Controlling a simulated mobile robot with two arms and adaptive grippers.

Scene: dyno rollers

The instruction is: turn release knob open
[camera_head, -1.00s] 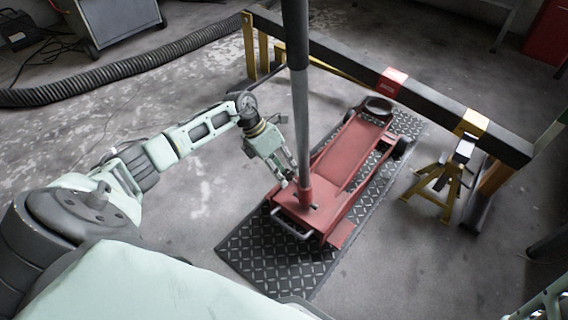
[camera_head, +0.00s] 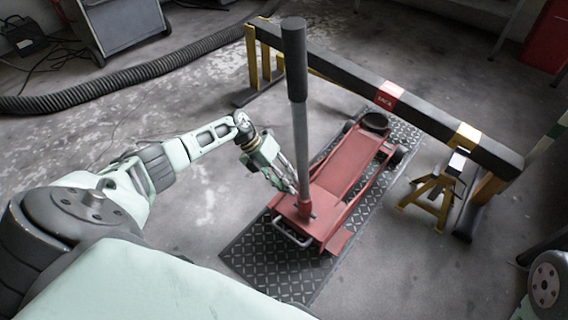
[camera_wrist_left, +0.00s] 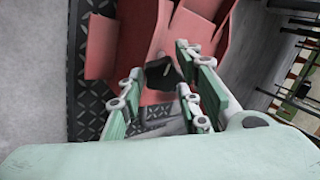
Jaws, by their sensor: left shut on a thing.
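A red floor jack (camera_head: 345,175) lies on the dark mat, with its long grey handle (camera_head: 300,130) standing nearly upright from a red socket (camera_head: 305,207). My left gripper (camera_head: 293,190) reaches in from the left to the base of the handle. In the left wrist view its fingers (camera_wrist_left: 158,75) are closed around a small dark knob (camera_wrist_left: 160,72) against the red jack body (camera_wrist_left: 135,45). The fingers partly cover the knob, so its turned position cannot be told. My right gripper is out of view; only part of my right arm shows at the lower right.
A black diamond-plate mat (camera_head: 262,258) lies under the jack. A dark beam (camera_head: 350,78) on yellow supports stands behind it. A yellow jack stand (camera_head: 435,190) is to the right. A ribbed hose (camera_head: 130,82) crosses the floor at the back left.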

